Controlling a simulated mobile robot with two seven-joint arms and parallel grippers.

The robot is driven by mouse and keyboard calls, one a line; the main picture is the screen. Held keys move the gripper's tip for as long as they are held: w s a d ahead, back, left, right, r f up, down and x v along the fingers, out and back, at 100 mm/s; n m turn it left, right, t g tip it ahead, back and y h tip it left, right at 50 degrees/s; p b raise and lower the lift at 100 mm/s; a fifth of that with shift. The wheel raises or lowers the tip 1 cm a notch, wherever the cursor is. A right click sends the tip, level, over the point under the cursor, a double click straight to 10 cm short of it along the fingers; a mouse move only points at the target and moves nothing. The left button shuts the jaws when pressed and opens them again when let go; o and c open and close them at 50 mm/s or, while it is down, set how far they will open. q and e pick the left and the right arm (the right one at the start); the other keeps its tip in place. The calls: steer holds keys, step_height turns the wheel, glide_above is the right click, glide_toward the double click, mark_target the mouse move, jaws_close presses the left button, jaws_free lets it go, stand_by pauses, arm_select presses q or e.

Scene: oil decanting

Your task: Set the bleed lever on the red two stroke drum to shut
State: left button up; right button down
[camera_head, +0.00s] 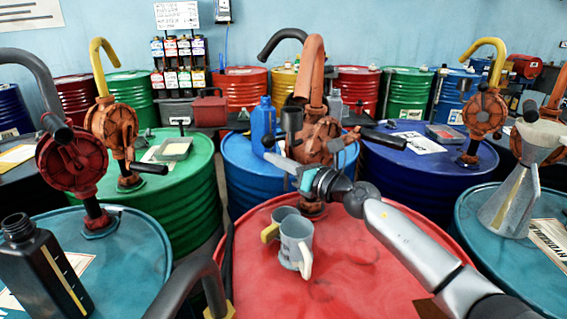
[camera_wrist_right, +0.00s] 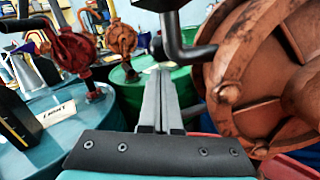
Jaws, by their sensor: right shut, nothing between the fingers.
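The red drum (camera_head: 350,265) stands front centre, with an orange rotary pump (camera_head: 318,137) on its far side. In the right wrist view the pump's round rusty housing (camera_wrist_right: 262,70) fills the right side. A dark upright lever with a grip (camera_head: 291,119) stands at the pump's left; a dark bent arm with a black grip (camera_wrist_right: 185,48) shows above my fingers in the wrist view. I cannot tell which part is the bleed lever. My right gripper (camera_head: 275,159) is shut and empty, just left of the pump; its closed fingers (camera_wrist_right: 160,75) lie below the bent arm. My left gripper is out of view.
A green drum (camera_head: 185,190) and teal drum (camera_head: 125,250) with pumps crowd the left. A blue drum (camera_head: 425,165) stands behind right. A metal jug (camera_head: 520,190) stands on the right teal drum.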

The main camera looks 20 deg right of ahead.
mark_target(271, 139)
stand_by(0.3)
step_height(271, 139, up, 4)
steer(key=m+p, duration=0.3)
steer(key=p, duration=0.3)
steer(key=shift+f, duration=0.15)
steer(key=shift+w+d+r+m+p, duration=0.15)
steer(key=shift+r+m+p, duration=0.2)
steer(key=shift+m+p, duration=0.5)
steer(key=shift+f, duration=0.1)
